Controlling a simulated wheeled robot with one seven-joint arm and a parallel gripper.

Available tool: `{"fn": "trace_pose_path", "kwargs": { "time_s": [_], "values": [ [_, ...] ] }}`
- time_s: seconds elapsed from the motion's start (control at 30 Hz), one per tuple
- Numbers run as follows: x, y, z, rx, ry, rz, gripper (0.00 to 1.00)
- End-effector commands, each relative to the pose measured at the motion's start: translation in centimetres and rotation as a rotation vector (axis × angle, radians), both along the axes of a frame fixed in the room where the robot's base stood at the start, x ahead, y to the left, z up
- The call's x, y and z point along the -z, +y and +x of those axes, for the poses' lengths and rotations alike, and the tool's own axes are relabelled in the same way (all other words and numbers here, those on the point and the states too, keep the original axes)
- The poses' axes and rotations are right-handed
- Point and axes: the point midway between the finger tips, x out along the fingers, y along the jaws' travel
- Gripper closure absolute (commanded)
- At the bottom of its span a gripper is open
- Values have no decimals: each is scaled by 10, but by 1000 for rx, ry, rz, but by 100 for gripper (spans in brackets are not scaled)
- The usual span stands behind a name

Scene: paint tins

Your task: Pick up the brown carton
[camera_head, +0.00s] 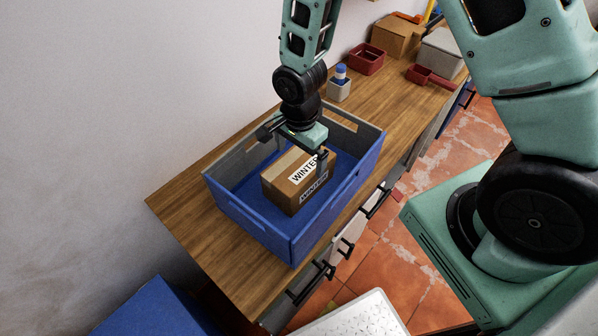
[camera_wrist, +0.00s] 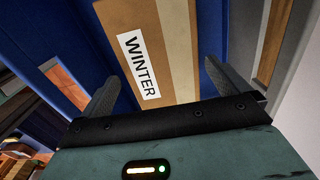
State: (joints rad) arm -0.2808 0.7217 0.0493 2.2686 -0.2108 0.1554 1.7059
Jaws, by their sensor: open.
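The brown carton (camera_head: 291,187) stands inside a blue crate (camera_head: 245,217) on the wooden counter. It carries white labels reading WINTER. My gripper (camera_head: 294,148) is over the carton, pointing down, with its fingers spread. In the wrist view the carton (camera_wrist: 177,38) lies beyond and between the two open fingertips of my gripper (camera_wrist: 168,82). The fingers do not hold it. Whether a finger touches the carton cannot be told. The gripper hides part of the carton's top in the head view.
Behind the crate on the counter (camera_head: 190,197) stand a small grey holder with a blue-capped bottle (camera_head: 340,82), a red bin (camera_head: 367,58), a red scoop (camera_head: 428,76), another carton (camera_head: 397,36) and a grey box (camera_head: 441,52). The counter's front left is clear.

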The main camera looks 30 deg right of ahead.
Motion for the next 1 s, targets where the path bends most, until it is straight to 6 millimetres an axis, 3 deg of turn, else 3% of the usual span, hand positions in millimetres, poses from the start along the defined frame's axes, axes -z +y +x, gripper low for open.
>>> {"fn": "trace_pose_path", "kwargs": {
  "time_s": [0.37, 0.7, 1.0],
  "values": [
    [22, 1, -1, -4, 3, -1, 0],
    [59, 2, 0, -3, 2, -1, 0],
    [65, 2, 0, -2, 0, 0, 0]
  ]
}}
